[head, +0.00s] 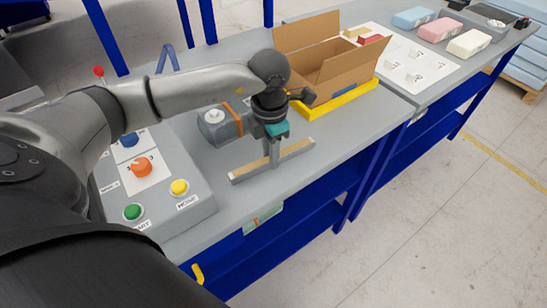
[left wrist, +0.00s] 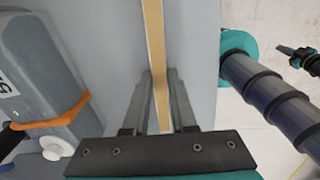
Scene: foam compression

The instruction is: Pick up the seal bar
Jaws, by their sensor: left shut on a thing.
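The seal bar (head: 245,173) is a long, thin grey bar with a tan strip along its top. In the head view it lies level at the front part of the grey bench; I cannot tell whether it touches the bench top. My left gripper (head: 272,160) points down and is shut on the bar near its middle. In the left wrist view the bar (left wrist: 154,40) runs between the two fingers of my left gripper (left wrist: 160,95). A small dark and teal part at the right edge there looks like my right gripper (left wrist: 298,58), too small to read.
A grey device with an orange band (head: 238,112) stands just behind the bar. A control panel (head: 190,215) with coloured buttons is at the left. An open cardboard box (head: 345,70) in a yellow tray (head: 350,97) stands behind right. Bench space right of the bar is clear.

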